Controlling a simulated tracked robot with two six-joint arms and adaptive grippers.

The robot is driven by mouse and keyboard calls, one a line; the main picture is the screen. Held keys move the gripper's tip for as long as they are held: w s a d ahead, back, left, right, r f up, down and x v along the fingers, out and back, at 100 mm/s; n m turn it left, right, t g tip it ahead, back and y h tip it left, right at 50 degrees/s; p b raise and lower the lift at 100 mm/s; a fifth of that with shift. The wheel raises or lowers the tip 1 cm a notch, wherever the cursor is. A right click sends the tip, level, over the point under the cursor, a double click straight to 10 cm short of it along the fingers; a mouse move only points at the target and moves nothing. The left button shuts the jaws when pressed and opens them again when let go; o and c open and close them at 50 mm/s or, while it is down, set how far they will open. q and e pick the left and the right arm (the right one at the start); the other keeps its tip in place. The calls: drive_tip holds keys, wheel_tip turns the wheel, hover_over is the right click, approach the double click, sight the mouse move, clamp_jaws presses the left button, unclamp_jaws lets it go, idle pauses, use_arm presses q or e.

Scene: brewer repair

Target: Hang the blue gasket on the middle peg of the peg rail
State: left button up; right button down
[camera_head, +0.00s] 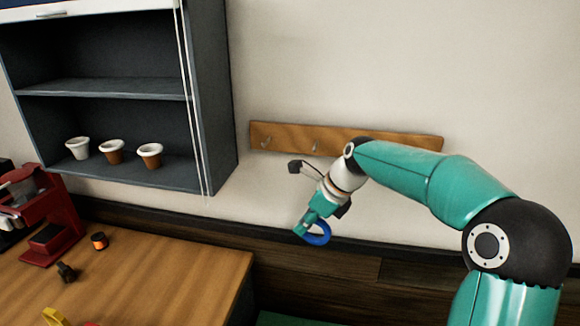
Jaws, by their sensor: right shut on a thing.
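The blue gasket (321,236) is a ring held in my right gripper (304,229), which is shut on its edge. Gripper and gasket are in front of the wall, lower in the picture than the peg rail and apart from it. The wooden peg rail (290,135) is fixed to the wall. One peg (266,142) shows near its left end. Another peg (315,147) shows left of my right arm. The arm covers part of the rail, so any peg further right is hidden. My left gripper is not in view.
A grey cabinet (215,95) hangs at the left, with white and brown cups (111,151) on its lower shelf. Below are a wooden counter (160,285), a red brewer (45,215), a small orange-black jar (99,240) and a dark part (67,272). The wall around the rail is clear.

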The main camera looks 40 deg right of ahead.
sight(303, 146)
drive_tip(key=a+r+t, duration=0.1)
drive_tip(key=a+r, duration=0.1)
drive_tip(key=r, duration=0.7)
drive_tip(key=a+r, duration=0.2)
drive_tip(key=r, duration=0.7)
drive_tip(key=shift+m, duration=0.3)
drive_tip(key=shift+w+d+f+p, duration=0.15)
drive_tip(key=shift+w+d+p, duration=0.5)
drive_tip(key=shift+w+d, duration=0.4)
drive_tip(key=shift+w+d+f+p, duration=0.15)
drive_tip(key=shift+w+d+p, duration=0.55)
drive_tip(key=shift+d, duration=0.7)
drive_tip(key=shift+w+d+f+p, duration=0.15)
drive_tip(key=shift+w+d+p, duration=0.45)
drive_tip(key=shift+w+d, duration=0.45)
drive_tip(key=shift+w+d+f, duration=0.2)
drive_tip(key=shift+d+f, duration=0.35)
drive_tip(key=shift+d, duration=0.05)
drive_tip(key=shift+f, duration=0.15)
drive_tip(key=c, duration=1.1)
unclamp_jaws()
drive_tip(key=shift+o, duration=0.2)
drive_tip(key=shift+s, duration=0.1)
